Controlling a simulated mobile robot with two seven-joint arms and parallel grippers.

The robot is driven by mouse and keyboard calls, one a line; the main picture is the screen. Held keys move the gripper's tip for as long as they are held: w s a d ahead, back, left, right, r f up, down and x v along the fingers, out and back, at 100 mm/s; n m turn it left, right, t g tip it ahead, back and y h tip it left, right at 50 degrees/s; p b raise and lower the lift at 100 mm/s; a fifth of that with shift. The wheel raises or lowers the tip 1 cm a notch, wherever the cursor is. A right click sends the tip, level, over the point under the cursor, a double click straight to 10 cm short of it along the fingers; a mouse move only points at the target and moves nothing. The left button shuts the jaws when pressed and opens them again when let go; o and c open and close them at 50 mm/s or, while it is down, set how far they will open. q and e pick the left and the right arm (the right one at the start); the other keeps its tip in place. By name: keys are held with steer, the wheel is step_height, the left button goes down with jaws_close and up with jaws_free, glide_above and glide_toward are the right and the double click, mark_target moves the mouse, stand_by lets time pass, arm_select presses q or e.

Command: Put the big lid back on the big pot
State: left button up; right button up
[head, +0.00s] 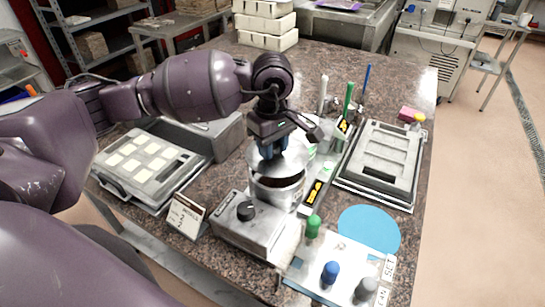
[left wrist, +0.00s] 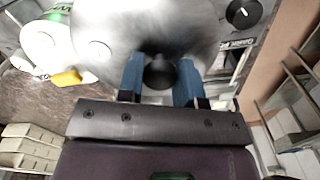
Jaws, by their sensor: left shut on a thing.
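The big lid (head: 292,160) is a shiny metal disc with a dark knob (left wrist: 160,73). My left gripper (head: 266,152) is shut on that knob, with a blue finger on each side in the left wrist view (left wrist: 161,80). The big pot (head: 276,194) is a metal pot standing on a grey hot plate. The lid hangs over the pot, and a gap between them shows the dark brown inside. The far part of the pot's rim is hidden by the lid. My right gripper is not in view.
The hot plate (head: 250,232) has a black dial. A number sign (head: 186,215), a tray with pale squares (head: 140,165), a grey mould frame (head: 380,160), a blue disc (head: 369,231) and a board with coloured knobs (head: 340,268) stand around it. Upright tools stand behind the pot.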

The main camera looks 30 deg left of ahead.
arm_select(q)
step_height(320, 180, down, 4)
steer(key=shift+r, duration=0.1)
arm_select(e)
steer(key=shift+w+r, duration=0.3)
arm_select(q)
steer(key=shift+f, duration=0.3)
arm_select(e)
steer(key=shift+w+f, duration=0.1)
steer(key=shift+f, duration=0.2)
